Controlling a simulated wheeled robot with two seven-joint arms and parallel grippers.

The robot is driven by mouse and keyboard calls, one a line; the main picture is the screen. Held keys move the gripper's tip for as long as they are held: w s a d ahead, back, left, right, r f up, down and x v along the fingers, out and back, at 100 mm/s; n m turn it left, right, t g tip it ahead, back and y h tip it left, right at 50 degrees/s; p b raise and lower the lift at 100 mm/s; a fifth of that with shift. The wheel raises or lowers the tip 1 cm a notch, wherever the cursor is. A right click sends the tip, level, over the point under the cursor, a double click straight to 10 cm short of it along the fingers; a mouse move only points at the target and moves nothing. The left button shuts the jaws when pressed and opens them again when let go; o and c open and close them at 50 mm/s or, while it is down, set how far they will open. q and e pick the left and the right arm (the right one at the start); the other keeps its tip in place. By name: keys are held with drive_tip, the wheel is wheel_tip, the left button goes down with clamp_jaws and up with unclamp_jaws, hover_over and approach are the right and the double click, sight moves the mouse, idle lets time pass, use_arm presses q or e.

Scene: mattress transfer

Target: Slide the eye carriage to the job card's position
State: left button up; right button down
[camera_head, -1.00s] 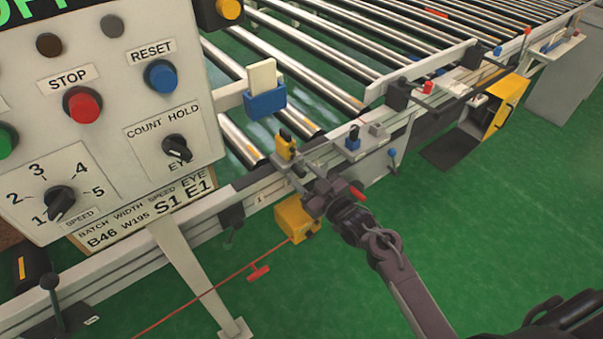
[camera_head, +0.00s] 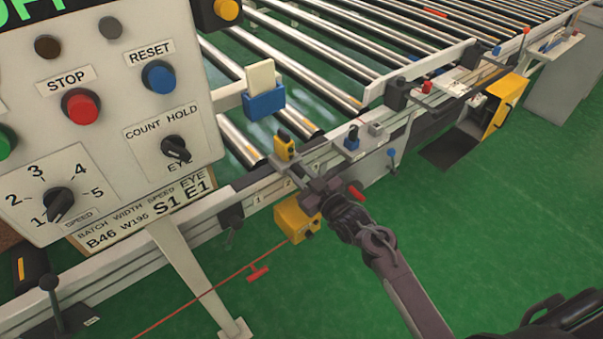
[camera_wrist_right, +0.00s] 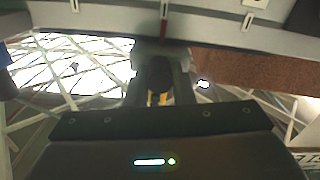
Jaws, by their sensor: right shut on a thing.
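The eye carriage (camera_head: 284,145), a small yellow block with a dark top, sits on the white side rail (camera_head: 330,158) of the roller conveyor. My right gripper (camera_head: 300,173) reaches it from the front and is shut on it; the hold itself is partly hidden. In the right wrist view a little yellow (camera_wrist_right: 157,98) shows between the dark fingers. Number labels 1 and 2 mark the rail face just left of and below the gripper. The job card (camera_head: 150,215) under the control panel reads B46, W195, S1, E1. My left gripper is not in view.
A yellow box (camera_head: 296,220) with a red pull cord hangs below the rail. The control panel (camera_head: 100,100) fills the left.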

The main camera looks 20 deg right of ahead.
drive_tip(key=s+a+p, duration=0.1)
drive_tip(key=s+a, duration=0.2)
drive_tip(key=a, duration=0.6)
drive_tip(key=shift+s+a+p, duration=0.15)
drive_tip(key=shift+s+p, duration=0.05)
drive_tip(key=shift+p, duration=0.2)
drive_tip(key=c, duration=1.3)
unclamp_jaws()
drive_tip(key=shift+o, duration=0.2)
drive_tip(key=v, duration=0.7)
drive_tip(key=shift+s+d, duration=0.2)
drive_tip(key=shift+s, duration=0.15)
